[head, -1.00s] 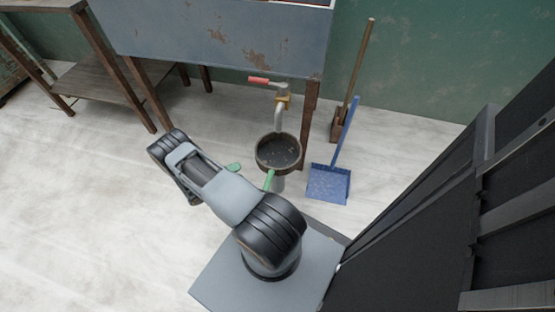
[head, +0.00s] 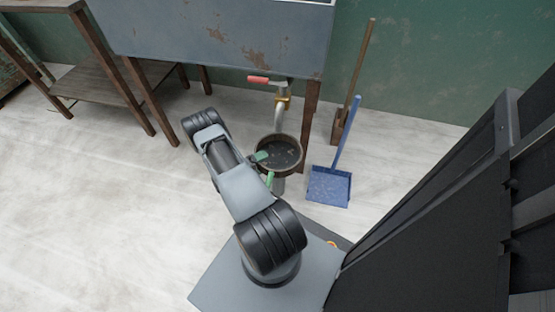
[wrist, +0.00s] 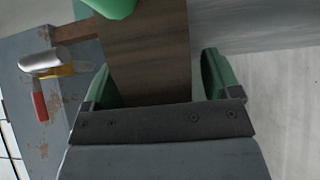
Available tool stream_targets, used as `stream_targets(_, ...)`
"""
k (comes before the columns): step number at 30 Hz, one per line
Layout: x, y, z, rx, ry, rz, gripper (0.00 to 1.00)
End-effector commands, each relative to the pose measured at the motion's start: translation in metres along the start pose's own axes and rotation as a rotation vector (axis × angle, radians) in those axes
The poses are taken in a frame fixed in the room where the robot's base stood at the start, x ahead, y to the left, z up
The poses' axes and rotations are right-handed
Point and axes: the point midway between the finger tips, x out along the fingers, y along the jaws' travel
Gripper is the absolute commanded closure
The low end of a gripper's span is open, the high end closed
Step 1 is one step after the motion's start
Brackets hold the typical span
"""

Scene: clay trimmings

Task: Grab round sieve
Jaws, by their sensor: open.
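The round sieve (head: 292,166) has a brown rim and a dark, speckled inside. It stands under the tap in the head view, raised off the floor on something grey. My gripper (head: 260,157) is at the sieve's left rim, with one green finger showing there. In the wrist view, my gripper (wrist: 157,62) is open, with a green finger on each side. The sieve's brown wall (wrist: 148,50) shows between the fingers. I cannot tell whether either finger touches it. My arm hides part of the area left of the sieve in the head view.
A blue dustpan (head: 329,188) and wooden-handled broom (head: 354,80) stand right. Floor at left is clear.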

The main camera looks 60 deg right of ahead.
Motion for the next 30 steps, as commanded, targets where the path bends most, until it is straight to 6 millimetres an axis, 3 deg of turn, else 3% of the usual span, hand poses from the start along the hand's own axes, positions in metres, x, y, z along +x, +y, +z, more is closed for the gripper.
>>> stream_targets(10,0.0066,0.0004,0.0,0.0,0.001,0.0,0.17)
stream_targets(30,0.0064,0.0007,-0.0001,0.0,0.001,0.001,0.81)
